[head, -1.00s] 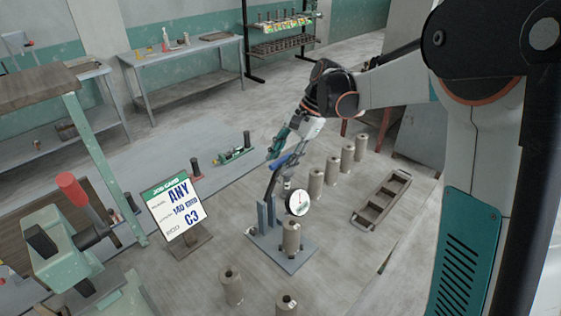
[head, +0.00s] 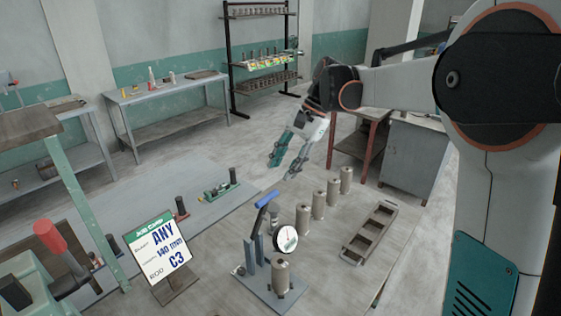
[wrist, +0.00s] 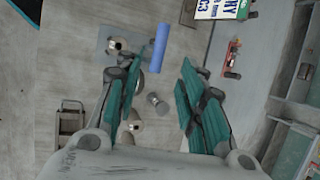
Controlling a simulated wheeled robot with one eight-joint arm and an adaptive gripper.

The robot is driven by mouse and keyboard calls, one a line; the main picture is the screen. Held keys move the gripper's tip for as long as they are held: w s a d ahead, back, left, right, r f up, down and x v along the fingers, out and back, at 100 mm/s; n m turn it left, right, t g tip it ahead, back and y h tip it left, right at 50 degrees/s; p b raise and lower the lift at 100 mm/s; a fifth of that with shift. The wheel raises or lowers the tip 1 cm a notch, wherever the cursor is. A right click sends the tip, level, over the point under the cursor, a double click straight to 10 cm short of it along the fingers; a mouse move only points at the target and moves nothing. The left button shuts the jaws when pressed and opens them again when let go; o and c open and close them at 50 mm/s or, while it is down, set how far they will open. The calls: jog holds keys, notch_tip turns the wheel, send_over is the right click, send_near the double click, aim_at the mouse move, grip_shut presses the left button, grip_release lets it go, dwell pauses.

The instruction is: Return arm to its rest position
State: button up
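My gripper (head: 290,158) hangs in the air above the table in the head view, pointing down, behind the blue-handled press. Its teal fingers are spread apart with nothing between them. In the wrist view my gripper (wrist: 163,100) also shows open, with bare table and a grey cylinder below. The press has a blue lever handle (head: 267,199) raised at a slant and a round white dial (head: 286,239). A clay-coloured cylinder (head: 281,277) stands on its base plate. The blue handle (wrist: 160,47) lies near the left finger in the wrist view, apart in height.
Several clay-coloured cylinders (head: 319,204) stand in a row right of the press. An empty compartment tray (head: 369,232) lies beyond them. A job card (head: 158,246) stands at the left. A red-handled machine (head: 48,236) is at far left. Air above the table is clear.

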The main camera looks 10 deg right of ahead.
jog(key=s+d+f+n+t+h+b, duration=0.1)
jog(key=s+f+n+b, duration=0.4)
jog(key=s, duration=0.8)
jog(key=s+d+f+n+t+h+b, duration=0.2)
jog(key=s+f+n+t+h+b, duration=0.2)
jog(key=s+f+b, duration=0.5)
jog(key=s+f+n+t, duration=0.1)
jog(key=s+f+t, duration=0.1)
jog(key=s+f, duration=0.2)
jog(key=shift+s+d+f+b, duration=0.15)
jog(key=shift+s+f+b, duration=0.2)
jog(key=shift+f, duration=0.45)
